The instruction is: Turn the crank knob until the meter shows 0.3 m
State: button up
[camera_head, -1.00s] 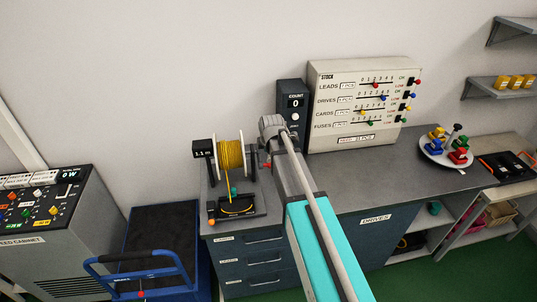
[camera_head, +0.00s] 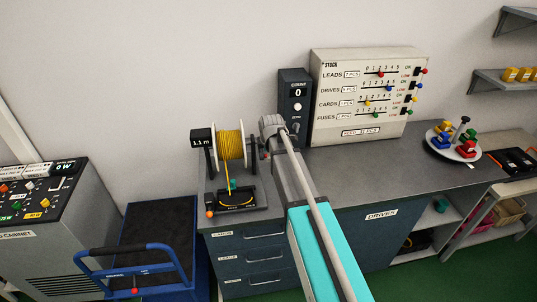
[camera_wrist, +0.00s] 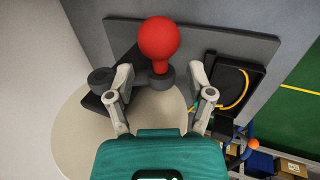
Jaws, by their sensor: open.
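The crank knob (camera_wrist: 160,40) is a red ball on a tapered stem in the wrist view, rising from a dark crank arm. My gripper (camera_wrist: 162,80) is open, its two grey fingers on either side of the knob's lower stem, with gaps visible. In the head view my arm hides the crank. The spool of yellow cable (camera_head: 231,145) stands on its winder on the bench. The meter (camera_head: 202,141) to its left reads 1.1 m. Yellow cable runs down from the spool to a coil (camera_head: 237,203) on the winder's base.
A count box (camera_head: 294,105) showing 0 and a stock board (camera_head: 368,95) stand behind my arm. A carousel (camera_head: 453,145) with coloured pieces is on the right of the bench. A blue trolley (camera_head: 148,265) stands in front left, beside a control cabinet (camera_head: 50,220).

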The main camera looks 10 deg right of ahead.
jog(key=shift+b+x, duration=0.8)
jog(key=shift+x, duration=0.35)
grip_shut()
jog(key=shift+f, duration=0.2)
jog(key=shift+w+d+f+b, duration=0.1)
jog(key=shift+w+f+b, duration=0.85)
jog(key=shift+b, duration=0.15)
